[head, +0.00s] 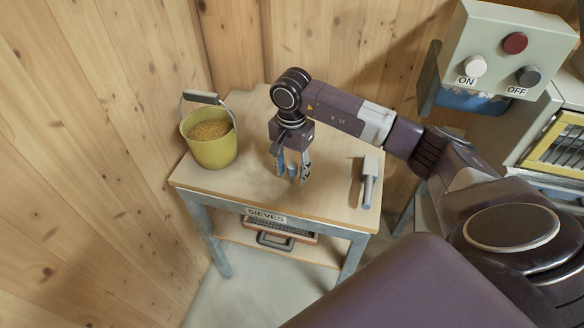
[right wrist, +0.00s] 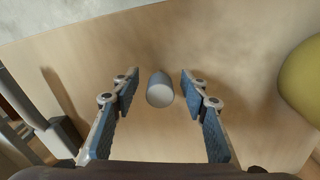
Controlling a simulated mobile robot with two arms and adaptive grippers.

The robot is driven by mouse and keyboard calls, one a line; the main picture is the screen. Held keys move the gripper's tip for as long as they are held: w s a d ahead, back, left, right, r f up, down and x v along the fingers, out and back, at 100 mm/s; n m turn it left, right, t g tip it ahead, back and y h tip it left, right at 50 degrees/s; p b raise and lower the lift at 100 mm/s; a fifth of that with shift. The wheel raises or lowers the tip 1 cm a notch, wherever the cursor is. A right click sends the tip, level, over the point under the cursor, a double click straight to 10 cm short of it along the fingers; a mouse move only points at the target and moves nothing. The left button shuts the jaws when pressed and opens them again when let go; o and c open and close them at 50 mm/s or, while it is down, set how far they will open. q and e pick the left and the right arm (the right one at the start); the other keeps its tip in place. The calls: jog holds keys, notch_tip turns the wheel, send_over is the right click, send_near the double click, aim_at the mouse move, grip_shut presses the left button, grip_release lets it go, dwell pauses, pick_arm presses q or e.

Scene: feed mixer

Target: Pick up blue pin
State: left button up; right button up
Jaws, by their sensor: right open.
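The blue pin (head: 292,170) stands upright on the small wooden table, partly hidden between the fingers of my right gripper (head: 292,178) in the head view. In the right wrist view the pin (right wrist: 160,91) shows as a short grey-blue cylinder with a pale round top. My right gripper (right wrist: 159,82) is open there, pointing down, with one finger on each side of the pin. A gap shows between the pin and each finger. My left gripper is not in view.
A yellow bucket (head: 212,148) of grain stands left on the table (head: 240,185). A scoop (head: 369,182) lies on the right. A sieve drawer or tray (head: 282,229) sits below. A control box (head: 510,45) with buttons is at the upper right. Wooden walls close the back and left.

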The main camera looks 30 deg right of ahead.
jog(key=shift+c, duration=0.6)
grip_shut()
jog(key=shift+r, duration=0.15)
